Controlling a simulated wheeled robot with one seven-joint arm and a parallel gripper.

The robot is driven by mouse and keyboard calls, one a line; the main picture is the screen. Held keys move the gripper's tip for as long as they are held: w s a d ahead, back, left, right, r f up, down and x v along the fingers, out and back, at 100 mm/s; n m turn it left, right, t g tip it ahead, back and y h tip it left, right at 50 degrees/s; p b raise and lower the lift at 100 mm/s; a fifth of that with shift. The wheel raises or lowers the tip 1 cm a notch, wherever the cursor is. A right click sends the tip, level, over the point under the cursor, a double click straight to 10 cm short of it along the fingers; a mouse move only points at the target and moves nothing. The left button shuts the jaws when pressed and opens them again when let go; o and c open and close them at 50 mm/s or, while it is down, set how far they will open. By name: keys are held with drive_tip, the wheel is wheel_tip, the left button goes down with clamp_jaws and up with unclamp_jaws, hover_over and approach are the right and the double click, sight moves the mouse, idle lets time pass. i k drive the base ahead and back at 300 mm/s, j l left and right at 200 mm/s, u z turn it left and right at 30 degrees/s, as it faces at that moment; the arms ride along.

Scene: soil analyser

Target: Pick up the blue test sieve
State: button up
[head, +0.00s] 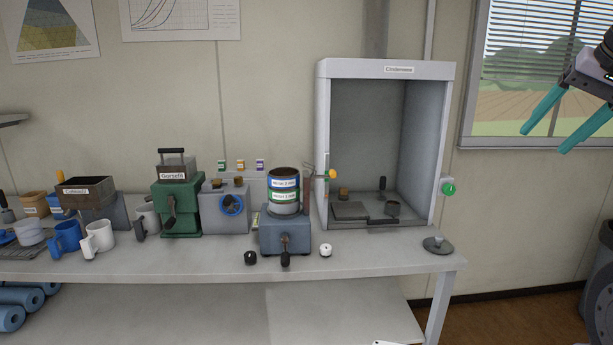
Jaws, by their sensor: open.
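The blue test sieve (284,183) is a round sieve with a blue band and a white label. It is at the top of a stack on a blue-grey machine (285,241) on the bench. A sieve with a green band (284,196) sits directly under it, and a pale pan (284,208) is below that. The top sieve's inside looks brown. My gripper (544,141) has two teal fingers, spread apart and empty. It is at the upper right, in front of the window, well away from the stack.
A white fume cabinet (387,69) with an open front stands right of the stack. A thin wire-like object (308,178) stands close beside the stack. A green grinder (178,205) and a grey machine (224,212) stand left. Black (250,257) and white (326,250) knobs lie in front.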

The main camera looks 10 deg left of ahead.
sight(281, 178)
drive_tip(key=k+j, duration=0.1)
drive_tip(key=j, duration=0.7)
drive_tip(key=k+j, duration=0.15)
drive_tip(key=j, duration=0.25)
drive_tip(key=u, duration=0.05)
